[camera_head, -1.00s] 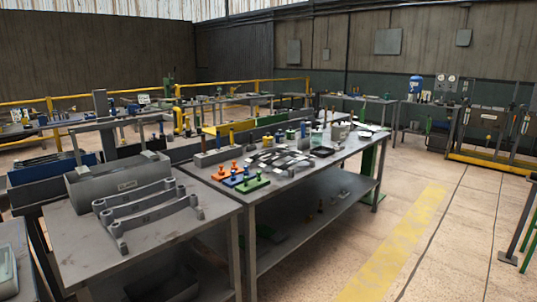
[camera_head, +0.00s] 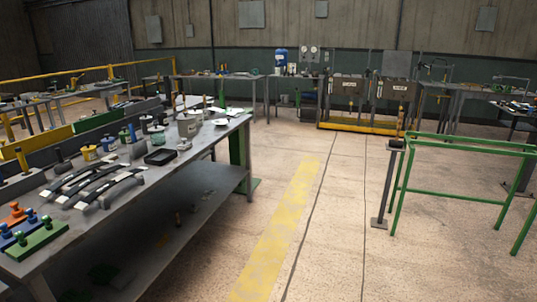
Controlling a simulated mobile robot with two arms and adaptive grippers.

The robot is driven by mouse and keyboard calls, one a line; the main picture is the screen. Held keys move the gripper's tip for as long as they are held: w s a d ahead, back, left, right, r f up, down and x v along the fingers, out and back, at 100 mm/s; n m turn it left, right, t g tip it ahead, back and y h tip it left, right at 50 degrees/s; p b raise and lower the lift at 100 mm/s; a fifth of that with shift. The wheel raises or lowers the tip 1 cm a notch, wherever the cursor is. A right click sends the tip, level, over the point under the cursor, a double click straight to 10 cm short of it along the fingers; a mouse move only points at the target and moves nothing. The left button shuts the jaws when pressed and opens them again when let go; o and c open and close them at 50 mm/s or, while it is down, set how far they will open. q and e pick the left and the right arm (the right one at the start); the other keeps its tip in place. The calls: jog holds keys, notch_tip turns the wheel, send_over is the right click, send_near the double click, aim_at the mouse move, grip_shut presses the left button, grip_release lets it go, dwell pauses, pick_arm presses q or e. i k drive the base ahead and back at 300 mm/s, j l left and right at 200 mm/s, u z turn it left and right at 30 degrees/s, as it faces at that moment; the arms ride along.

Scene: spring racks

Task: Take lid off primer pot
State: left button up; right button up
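Several small pots and cans stand on the long grey workbench (camera_head: 225,140) at the left. They include a large grey pot (camera_head: 188,126), a smaller grey pot with a dark top (camera_head: 157,136), a yellow can (camera_head: 89,153) and a blue-and-white container (camera_head: 123,135). I cannot tell which of them is the primer pot, nor make out its lid at this distance. Neither of my grippers is in view.
Curved leaf springs (camera_head: 95,185) and orange, blue and green blocks (camera_head: 40,239) lie on the near part of the bench. A black tray (camera_head: 160,157) lies near the pots. A green frame (camera_head: 455,200) stands right. The floor with the yellow stripe (camera_head: 275,240) is clear.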

aim_at(145, 117)
jog(key=i+z, duration=0.45)
jog(key=i, duration=1.5)
